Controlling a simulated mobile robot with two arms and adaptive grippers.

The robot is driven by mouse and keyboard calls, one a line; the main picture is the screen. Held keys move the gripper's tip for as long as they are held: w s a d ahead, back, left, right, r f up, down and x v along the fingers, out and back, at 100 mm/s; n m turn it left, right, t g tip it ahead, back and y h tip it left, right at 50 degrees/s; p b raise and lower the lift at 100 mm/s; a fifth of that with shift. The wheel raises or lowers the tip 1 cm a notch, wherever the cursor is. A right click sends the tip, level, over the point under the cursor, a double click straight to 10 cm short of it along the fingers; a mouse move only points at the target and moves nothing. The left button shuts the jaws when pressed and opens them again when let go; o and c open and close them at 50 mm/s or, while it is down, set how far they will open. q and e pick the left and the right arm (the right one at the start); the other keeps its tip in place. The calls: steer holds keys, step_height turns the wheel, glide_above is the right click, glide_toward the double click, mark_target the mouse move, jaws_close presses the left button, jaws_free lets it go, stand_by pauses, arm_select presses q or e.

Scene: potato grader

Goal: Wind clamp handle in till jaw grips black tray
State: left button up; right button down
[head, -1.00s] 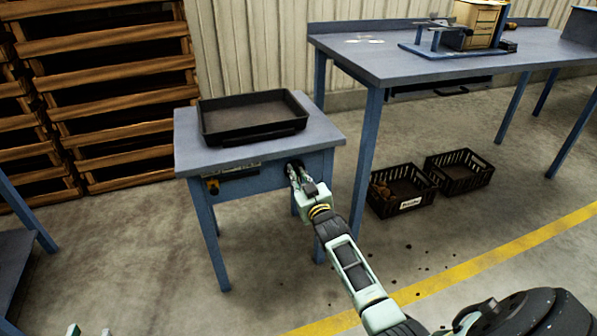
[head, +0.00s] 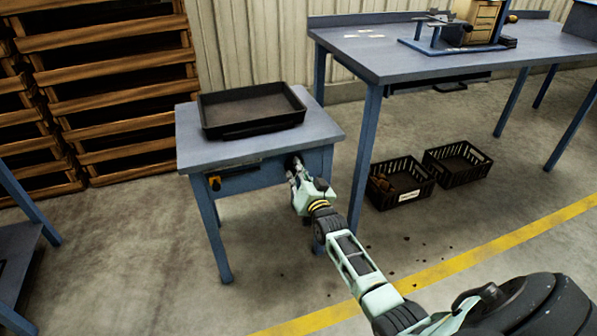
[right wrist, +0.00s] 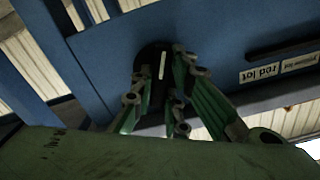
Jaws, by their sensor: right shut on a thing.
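The black tray (head: 205,119) lies on top of a small blue table (head: 322,128). The clamp handle, a black round knob with a white line on its face (right wrist: 163,66), is on the table's front apron near the right. My right gripper (head: 293,174) is at this handle. In the right wrist view its fingers (right wrist: 156,98) are shut on the knob, with fingertips on both sides. In the head view the gripper mostly hides the handle. I cannot make out the clamp jaw or whether it touches the tray. My left gripper is out of view.
A long blue workbench (head: 400,62) stands to the right, with two black crates (head: 402,194) (head: 458,181) on the floor. Wooden pallets (head: 100,85) are stacked behind. The floor in front is open.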

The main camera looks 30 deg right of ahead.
steer(key=shift+f, duration=0.1)
stand_by(0.3)
steer(key=c, duration=2)
jaws_free()
steer(key=v, duration=1.2)
